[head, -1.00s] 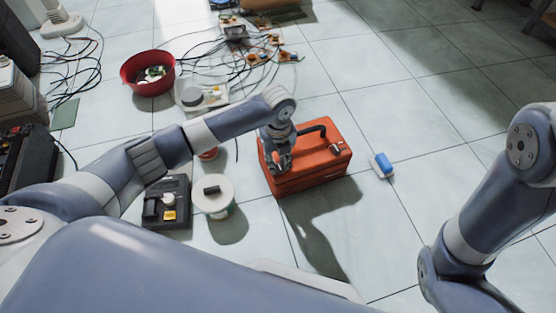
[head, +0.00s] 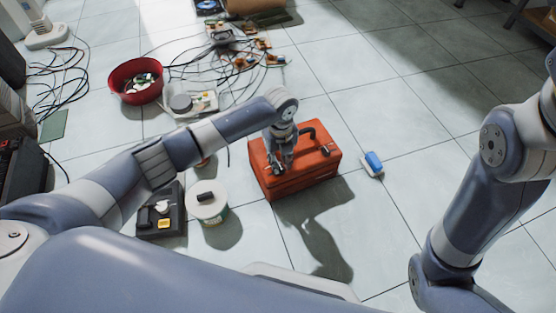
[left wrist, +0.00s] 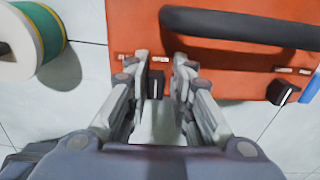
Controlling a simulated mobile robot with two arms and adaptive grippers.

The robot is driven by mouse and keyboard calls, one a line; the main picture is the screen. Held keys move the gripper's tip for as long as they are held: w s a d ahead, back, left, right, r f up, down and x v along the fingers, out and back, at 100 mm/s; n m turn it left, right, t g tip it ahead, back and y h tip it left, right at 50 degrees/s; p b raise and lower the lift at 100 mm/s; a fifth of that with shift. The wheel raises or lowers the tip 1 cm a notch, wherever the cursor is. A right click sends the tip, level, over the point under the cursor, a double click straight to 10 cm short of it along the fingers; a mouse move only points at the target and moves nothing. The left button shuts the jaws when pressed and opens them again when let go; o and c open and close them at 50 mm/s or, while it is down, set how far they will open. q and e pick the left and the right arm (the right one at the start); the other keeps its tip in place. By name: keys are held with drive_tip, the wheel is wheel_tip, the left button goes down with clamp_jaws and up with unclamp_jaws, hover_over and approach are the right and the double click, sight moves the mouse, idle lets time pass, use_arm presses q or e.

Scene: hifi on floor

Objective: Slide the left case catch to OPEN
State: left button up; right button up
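The orange case (head: 300,181) stands on the tiled floor in the head view, a black handle on its lid. In the left wrist view the case (left wrist: 225,60) fills the top, with the handle (left wrist: 240,28) across it. The left catch (left wrist: 155,86), a small black block with a white line, sits at the near edge below a small label. My left gripper (left wrist: 161,68) is open, one finger on each side of this catch, with gaps visible. In the head view the left gripper (head: 279,165) is over the case's left part and hides the catch. My right gripper is out of view.
The right catch (left wrist: 283,92) is at the case's near edge, to the right. A white tub (head: 207,203) and a dark device (head: 163,212) stand left of the case. A blue-and-white object (head: 373,163) lies right of it. Cables and a red bowl (head: 136,81) are further back.

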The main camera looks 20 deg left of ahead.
sight(280, 163)
use_arm(q)
drive_tip(key=shift+o, duration=0.4)
drive_tip(key=shift+r, duration=0.2)
wheel_tip(280, 163, up, 12)
drive_tip(key=shift+f, duration=0.15)
idle(0.4)
